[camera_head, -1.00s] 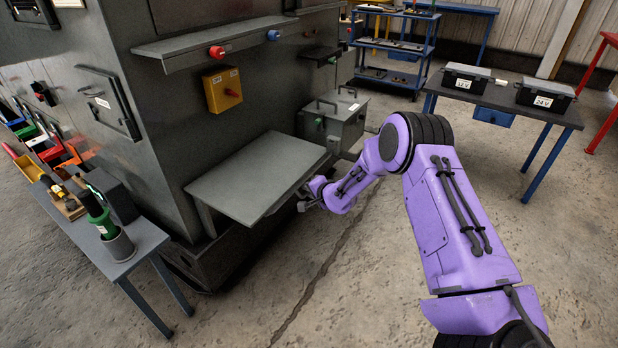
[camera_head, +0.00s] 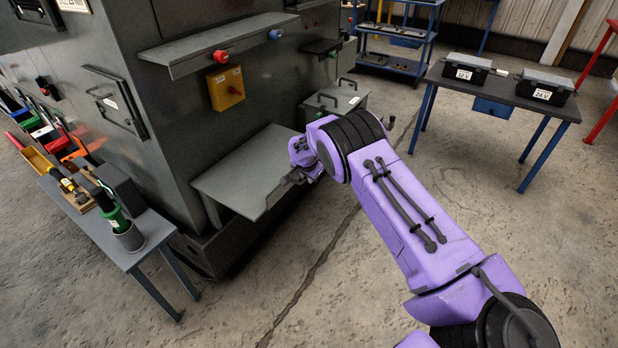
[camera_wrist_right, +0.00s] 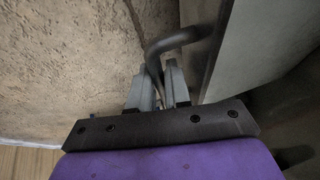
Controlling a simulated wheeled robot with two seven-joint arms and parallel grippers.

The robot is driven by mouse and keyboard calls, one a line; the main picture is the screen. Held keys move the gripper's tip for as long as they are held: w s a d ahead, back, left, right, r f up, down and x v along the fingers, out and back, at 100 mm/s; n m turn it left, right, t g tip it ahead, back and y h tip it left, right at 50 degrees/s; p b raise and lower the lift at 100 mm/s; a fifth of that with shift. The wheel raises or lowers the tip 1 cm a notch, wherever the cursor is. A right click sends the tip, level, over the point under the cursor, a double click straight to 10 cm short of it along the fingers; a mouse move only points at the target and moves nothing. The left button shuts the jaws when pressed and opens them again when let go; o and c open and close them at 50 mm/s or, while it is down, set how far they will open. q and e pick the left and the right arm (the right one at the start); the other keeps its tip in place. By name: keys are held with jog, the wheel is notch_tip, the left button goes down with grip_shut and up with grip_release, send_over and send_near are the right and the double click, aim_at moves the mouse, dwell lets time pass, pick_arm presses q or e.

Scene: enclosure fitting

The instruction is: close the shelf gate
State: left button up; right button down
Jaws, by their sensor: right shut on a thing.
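The shelf gate (camera_head: 240,174) is a flat grey panel standing out from the side of the large dark grey cabinet, roughly level and open. In the right wrist view its grey plate (camera_wrist_right: 262,45) fills the upper right. A dark bent bar handle (camera_wrist_right: 172,41) stands off its edge. My right gripper (camera_wrist_right: 158,88) is shut on this handle, the bar passing between its two fingers. In the head view my right gripper (camera_head: 299,176) is at the panel's outer right edge, partly hidden by my purple arm. My left gripper is not in view.
A grey box with handles (camera_head: 338,104) stands just behind the gate. A ledge (camera_head: 215,47) with red and blue knobs and a yellow button box (camera_head: 225,88) sit above it. A small side table (camera_head: 143,243) stands at left. The floor in front is clear.

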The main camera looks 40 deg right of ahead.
jog(key=shift+w, duration=0.1)
dwell(0.3)
jog(key=c, duration=1.4)
grip_release()
jog(key=shift+c, duration=0.2)
jog(key=v, duration=1)
jog(key=shift+a+r, duration=0.15)
jog(key=shift+r, duration=0.15)
jog(key=shift+w, duration=0.15)
